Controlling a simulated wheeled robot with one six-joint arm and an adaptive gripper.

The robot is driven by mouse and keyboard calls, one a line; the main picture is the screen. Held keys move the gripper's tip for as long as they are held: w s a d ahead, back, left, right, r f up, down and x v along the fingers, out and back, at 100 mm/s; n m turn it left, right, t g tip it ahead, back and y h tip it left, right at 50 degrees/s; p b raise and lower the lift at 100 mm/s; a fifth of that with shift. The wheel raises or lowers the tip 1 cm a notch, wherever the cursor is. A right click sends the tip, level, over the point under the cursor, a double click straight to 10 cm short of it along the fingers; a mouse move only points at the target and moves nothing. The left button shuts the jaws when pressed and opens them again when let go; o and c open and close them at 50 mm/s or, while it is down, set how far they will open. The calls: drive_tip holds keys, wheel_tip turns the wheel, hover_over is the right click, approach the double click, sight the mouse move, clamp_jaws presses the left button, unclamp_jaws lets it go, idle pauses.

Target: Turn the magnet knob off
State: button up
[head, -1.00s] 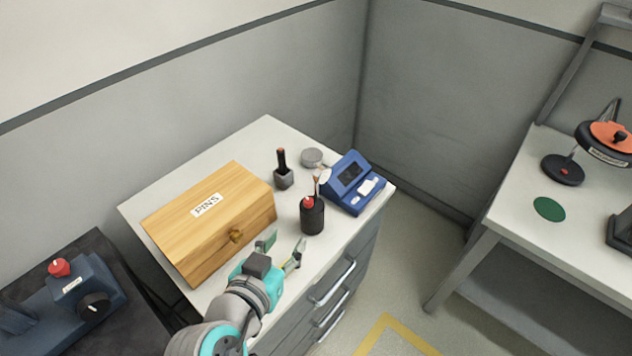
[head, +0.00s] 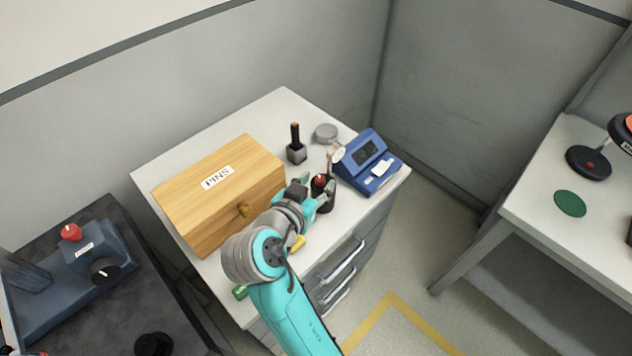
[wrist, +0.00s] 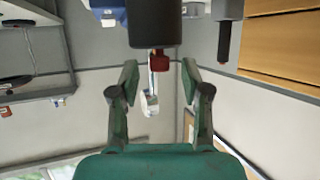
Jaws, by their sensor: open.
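No knob has a readable magnet label. On the left bench, a blue-grey device (head: 88,262) has a red knob (head: 71,232), a white label too small to read, and a black round knob (head: 105,271). My gripper (head: 318,193) is away from it, over the white-topped cabinet, at a black bottle (head: 329,204) with a red cap. In the wrist view my gripper (wrist: 160,78) is open. The bottle (wrist: 155,22) appears upside down there, its red cap (wrist: 160,61) near the gap between the fingertips. I cannot tell whether they touch.
A wooden PINS box (head: 190,203) stands left of my arm. A blue device (head: 368,165), a grey round tin (head: 326,133) and a dark holder (head: 296,153) stand behind the bottle. A second table (head: 535,190) with a green disc (head: 570,203) is at right, across open floor.

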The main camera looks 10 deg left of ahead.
drive_tip(key=shift+w+d+f, duration=0.1)
drive_tip(key=shift+w, duration=0.15)
clamp_jaws()
drive_tip(key=shift+d+n+y, duration=0.35)
drive_tip(key=shift+n+y, duration=0.55)
drive_tip(key=shift+y, duration=0.2)
drive_tip(key=shift+d+n+t+y, duration=0.1)
drive_tip(key=shift+n+t+y, duration=0.2)
drive_tip(key=shift+n+y, duration=1.1)
drive_tip(key=shift+s, duration=0.1)
